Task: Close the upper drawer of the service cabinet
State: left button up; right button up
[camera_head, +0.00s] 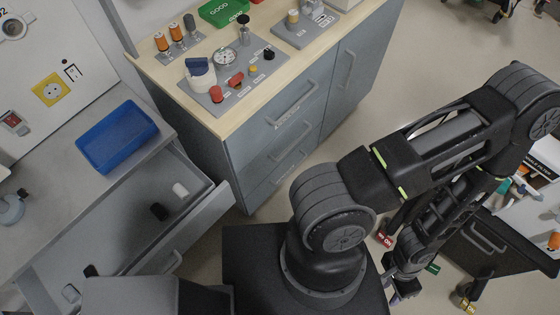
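The service cabinet appears to be the grey unit on the left, with a grey worktop (55,150). Its upper drawer (195,232) is pulled out towards the lower right, and its front with a bar handle stands well clear of the cabinet. A white and a black small item lie inside near the far end, and further small items near the front left.
A blue tray (117,137) sits on the worktop beside the drawer. A wood-topped cabinet (232,125) with shut drawers stands just behind the open drawer. A dark cart (495,250) stands at the right.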

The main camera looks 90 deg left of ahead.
aim_at(121, 236)
jog(key=u, duration=4.95)
jog(key=j, duration=0.1)
